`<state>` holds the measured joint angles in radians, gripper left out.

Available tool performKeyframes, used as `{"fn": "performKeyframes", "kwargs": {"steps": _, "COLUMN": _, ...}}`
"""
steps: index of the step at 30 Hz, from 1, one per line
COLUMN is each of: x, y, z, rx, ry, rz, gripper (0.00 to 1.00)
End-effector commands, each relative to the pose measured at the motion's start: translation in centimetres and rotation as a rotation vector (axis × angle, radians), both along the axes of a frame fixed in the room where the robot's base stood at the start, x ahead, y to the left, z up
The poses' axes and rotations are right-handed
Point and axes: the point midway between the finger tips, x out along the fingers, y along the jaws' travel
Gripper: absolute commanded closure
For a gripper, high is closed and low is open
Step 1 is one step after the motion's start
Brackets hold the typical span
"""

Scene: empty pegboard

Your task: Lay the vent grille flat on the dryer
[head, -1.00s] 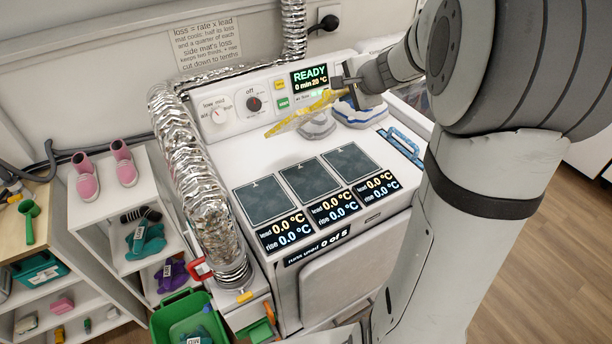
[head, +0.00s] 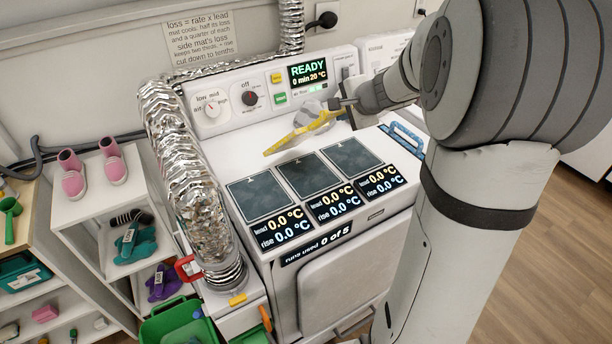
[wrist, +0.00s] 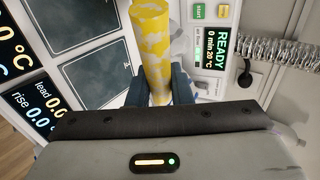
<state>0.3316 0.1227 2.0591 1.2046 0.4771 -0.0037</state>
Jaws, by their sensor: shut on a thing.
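My gripper (head: 338,104) is shut on one end of a long yellow piece (head: 303,137) with pale patches. The piece is held above the white dryer top, behind the dark mats, and slopes down to the left. The wrist view shows it as a yellow bar (wrist: 152,50) between my dark fingers (wrist: 153,85). I cannot tell from its shape whether it is the vent grille. The dryer (head: 233,146) has a flat top with three dark mats (head: 306,174) and readouts in front. A blue slotted frame (head: 402,139) is at the dryer top's right edge.
A pale, shoe-like thing (head: 310,114) is behind the yellow piece, partly hidden. A silver foil duct (head: 183,165) runs down the dryer's left side. The control panel (head: 240,100) stands at the back. Shelves with pink shoes (head: 72,175) and a green bin (head: 180,322) are left.

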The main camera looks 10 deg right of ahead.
Motion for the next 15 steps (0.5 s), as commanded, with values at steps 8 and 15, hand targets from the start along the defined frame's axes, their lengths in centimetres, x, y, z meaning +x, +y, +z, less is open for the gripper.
{"fn": "performKeyframes", "kwargs": {"steps": 8, "x": 0.00, "y": 0.04, "z": 0.07, "rx": -0.001, "ry": 0.000, "rz": 0.001, "gripper": 0.66}}
{"fn": "performKeyframes", "kwargs": {"steps": 15, "x": -0.09, "y": 0.04, "z": 0.20, "rx": 0.000, "ry": 0.000, "rz": 0.001, "gripper": 0.66}}
